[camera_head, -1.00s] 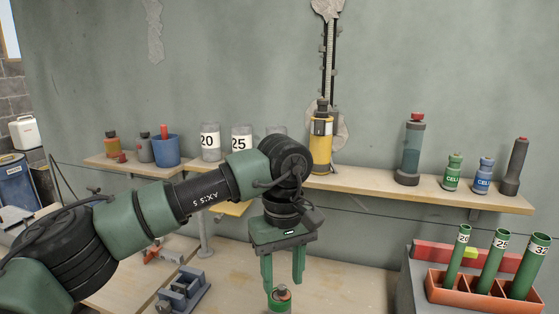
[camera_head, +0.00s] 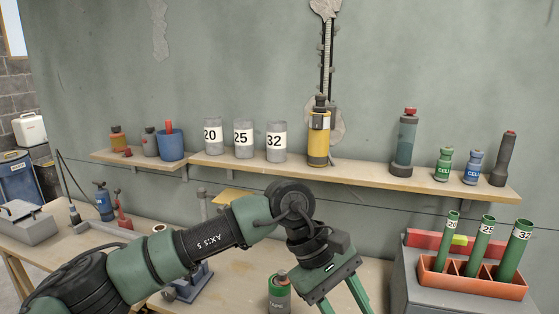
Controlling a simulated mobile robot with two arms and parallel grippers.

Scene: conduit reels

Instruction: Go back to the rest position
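My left gripper (camera_head: 342,302) hangs tilted at the bottom centre of the head view, at the end of my green and black arm. Its two green fingers are apart with nothing visible between them; their tips run to the picture's bottom edge. A grey can with a green band and an orange-red top (camera_head: 279,293) stands on the workbench just left of the gripper, apart from it. Its lower part is cut off by the frame. My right gripper is not in view.
A wall shelf (camera_head: 350,175) carries grey cups marked 20, 25 and 32, a yellow lantern (camera_head: 319,138) and several bottles. An orange rack (camera_head: 470,282) with green tubes stands on a grey box at right. A grey vise-like tool (camera_head: 188,284) sits behind my arm.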

